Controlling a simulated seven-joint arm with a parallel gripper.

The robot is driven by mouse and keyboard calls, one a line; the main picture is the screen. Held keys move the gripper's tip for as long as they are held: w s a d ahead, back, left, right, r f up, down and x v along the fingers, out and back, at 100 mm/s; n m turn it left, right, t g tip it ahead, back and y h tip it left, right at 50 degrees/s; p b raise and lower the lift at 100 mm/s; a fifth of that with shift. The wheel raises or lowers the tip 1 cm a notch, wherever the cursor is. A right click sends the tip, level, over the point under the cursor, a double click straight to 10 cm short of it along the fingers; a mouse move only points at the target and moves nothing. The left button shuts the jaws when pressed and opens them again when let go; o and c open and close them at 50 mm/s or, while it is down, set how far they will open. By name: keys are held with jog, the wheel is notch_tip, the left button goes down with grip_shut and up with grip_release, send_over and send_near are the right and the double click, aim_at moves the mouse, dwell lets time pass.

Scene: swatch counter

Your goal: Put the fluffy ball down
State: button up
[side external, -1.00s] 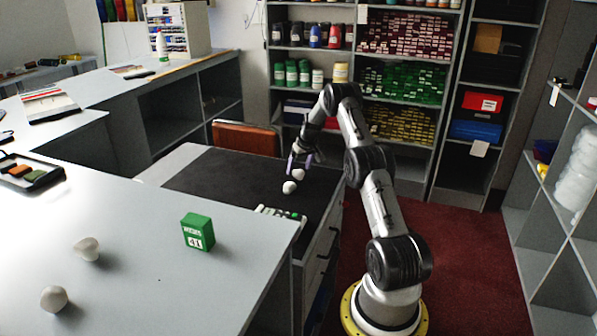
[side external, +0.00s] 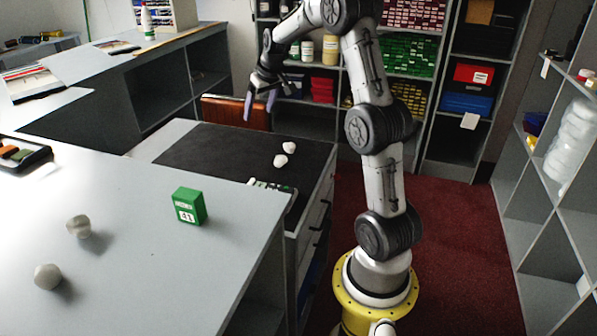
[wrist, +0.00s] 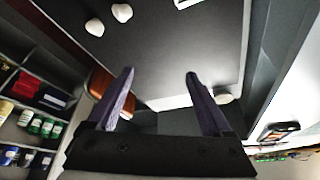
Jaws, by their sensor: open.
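Two small white lumps lie close together on the dark mat (side external: 215,150). The farther lump (side external: 289,147) and the nearer lump (side external: 280,160) are both rounded and uneven; I cannot tell which is the fluffy ball. In the wrist view the two lumps (wrist: 122,12) (wrist: 94,27) show at the top, beyond my fingers.
A small tray of pieces (side external: 268,186) sits at the mat's near edge. A green box (side external: 189,205) and two grey lumps (side external: 78,226) (side external: 47,277) stand on the front counter. A brown chair back (side external: 235,112) and full shelves stand behind the mat.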

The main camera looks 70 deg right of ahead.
jog(key=s+a+r+n+y, duration=0.1)
jog(key=s+a+r, duration=0.25)
jog(key=a, duration=0.75)
jog(key=s+a+r+n, duration=0.2)
jog(key=s+a+r, duration=0.15)
jog(key=a, duration=0.65)
jog(key=s+a+f+n+t+y, duration=0.1)
jog(key=s+a+f+n, duration=0.1)
jog(key=s+a, duration=1)
jog(key=s, duration=0.4)
jog(key=shift+a+f+n, duration=0.35)
jog(key=shift+n, duration=0.05)
jog(key=shift+o, duration=0.6)
